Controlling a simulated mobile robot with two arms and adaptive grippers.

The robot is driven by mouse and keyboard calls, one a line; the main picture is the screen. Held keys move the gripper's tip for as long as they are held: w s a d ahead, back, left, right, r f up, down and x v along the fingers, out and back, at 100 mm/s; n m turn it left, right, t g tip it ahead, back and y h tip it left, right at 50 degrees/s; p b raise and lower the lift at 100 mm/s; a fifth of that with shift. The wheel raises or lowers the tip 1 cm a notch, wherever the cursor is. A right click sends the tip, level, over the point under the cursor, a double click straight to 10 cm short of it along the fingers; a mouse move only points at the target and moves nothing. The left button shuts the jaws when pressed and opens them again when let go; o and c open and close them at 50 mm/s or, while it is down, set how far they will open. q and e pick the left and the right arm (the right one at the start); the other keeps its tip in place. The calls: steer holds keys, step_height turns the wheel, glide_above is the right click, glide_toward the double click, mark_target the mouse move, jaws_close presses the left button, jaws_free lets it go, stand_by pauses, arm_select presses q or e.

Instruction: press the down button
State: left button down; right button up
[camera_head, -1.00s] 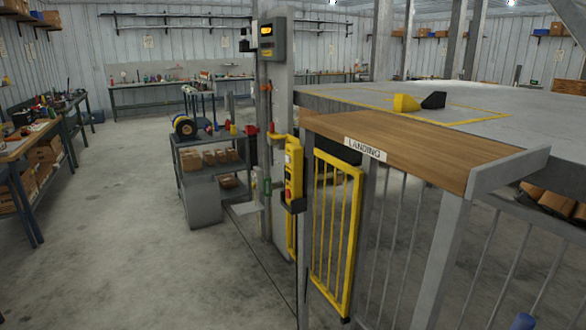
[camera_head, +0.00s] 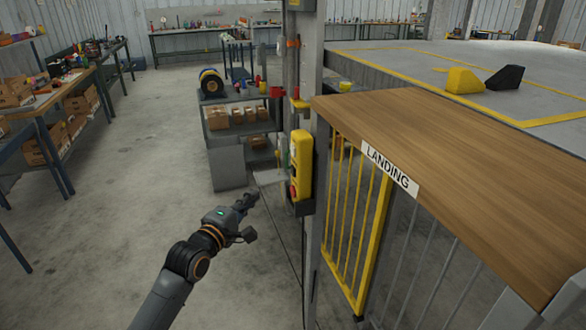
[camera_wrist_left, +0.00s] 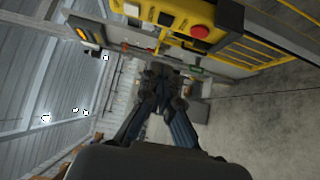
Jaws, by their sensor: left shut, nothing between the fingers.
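A yellow control box (camera_head: 301,165) hangs on the post beside the landing, its button face turned to the left. In the left wrist view, the same box (camera_wrist_left: 184,12) is at the top, with a red button (camera_wrist_left: 201,31) and a dark round button (camera_wrist_left: 165,19). I cannot read which button is down. My left gripper (camera_head: 250,199) is shut and empty, lower and to the left of the box, apart from it. It also shows in the left wrist view (camera_wrist_left: 160,75), with its fingertips together below the box. My right gripper is not in view.
A yellow gate (camera_head: 357,225) and a wooden landing board (camera_head: 440,130) stand to the right of the post. A grey shelf cart (camera_head: 228,150) stands behind. Workbenches (camera_head: 60,100) line the left side. The floor around my left arm is clear.

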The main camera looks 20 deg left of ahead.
arm_select(q)
steer(key=p, duration=0.1)
glide_toward(293, 171)
steer(key=w+a, duration=0.4)
steer(key=w, duration=0.1)
steer(key=d, duration=0.1)
steer(key=w+d+p, duration=0.1)
steer(key=w+d, duration=0.1)
steer(key=d, duration=0.1)
steer(key=shift+w+f+p, duration=0.15)
steer(key=shift+f+p, duration=0.2)
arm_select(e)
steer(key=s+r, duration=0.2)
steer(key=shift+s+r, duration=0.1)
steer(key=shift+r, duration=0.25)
